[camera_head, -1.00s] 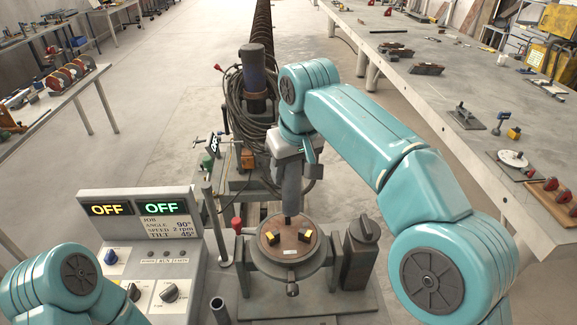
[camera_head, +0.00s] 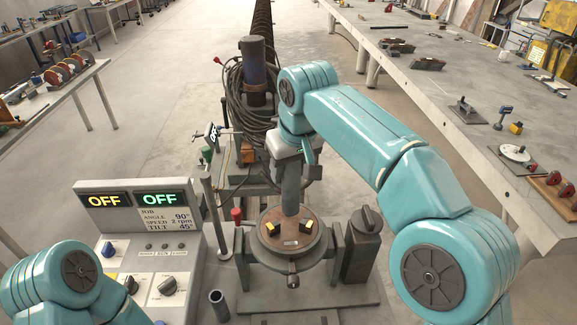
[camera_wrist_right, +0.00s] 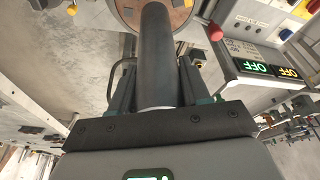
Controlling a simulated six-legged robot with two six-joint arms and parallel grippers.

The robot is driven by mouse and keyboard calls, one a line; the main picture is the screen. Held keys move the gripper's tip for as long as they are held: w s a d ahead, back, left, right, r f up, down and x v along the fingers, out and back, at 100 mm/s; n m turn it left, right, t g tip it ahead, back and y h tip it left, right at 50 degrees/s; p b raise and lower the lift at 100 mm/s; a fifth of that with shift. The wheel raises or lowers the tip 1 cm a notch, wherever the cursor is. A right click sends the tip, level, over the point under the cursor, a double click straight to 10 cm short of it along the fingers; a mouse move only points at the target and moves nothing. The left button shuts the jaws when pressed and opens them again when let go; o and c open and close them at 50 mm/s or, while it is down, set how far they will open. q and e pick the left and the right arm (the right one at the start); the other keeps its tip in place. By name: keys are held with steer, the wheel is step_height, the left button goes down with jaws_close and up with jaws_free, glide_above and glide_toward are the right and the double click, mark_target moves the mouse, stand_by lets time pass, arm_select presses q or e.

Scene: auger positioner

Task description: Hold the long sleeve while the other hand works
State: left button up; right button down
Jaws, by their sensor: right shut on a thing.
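The long sleeve (camera_head: 291,188) is a dark grey tube, upright in the head view above the round brown plate (camera_head: 291,247) of the positioner. Its lower end reaches the back part of the plate; I cannot tell if it touches. My right gripper (camera_head: 289,152) is at the sleeve's upper part. In the right wrist view the right gripper (camera_wrist_right: 157,92) has a finger on each side of the sleeve (camera_wrist_right: 157,50) and is shut on it. My left arm shows at the lower left, but its gripper is out of view.
The control panel (camera_head: 140,225), left of the positioner, has two displays reading OFF. A short open tube (camera_head: 218,305) stands in front of it. A grey box with a knob (camera_head: 364,240) is right of the plate. A cable coil (camera_head: 245,105) hangs behind. A bench (camera_head: 450,90) runs along the right.

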mark_target(288, 190)
steer(key=shift+s+a+f, duration=0.15)
steer(key=shift+s, duration=0.05)
steer(key=shift+w+f+b, duration=0.2)
steer(key=shift+f+b, duration=0.3)
steer(key=shift+s+f+b, duration=0.15)
steer(key=shift+f+b, duration=0.15)
steer(key=shift+f, duration=0.45)
steer(key=shift+f+b, duration=0.35)
steer(key=shift+b, duration=0.2)
steer(key=shift+f+b, duration=0.85)
steer(key=shift+f, duration=0.3)
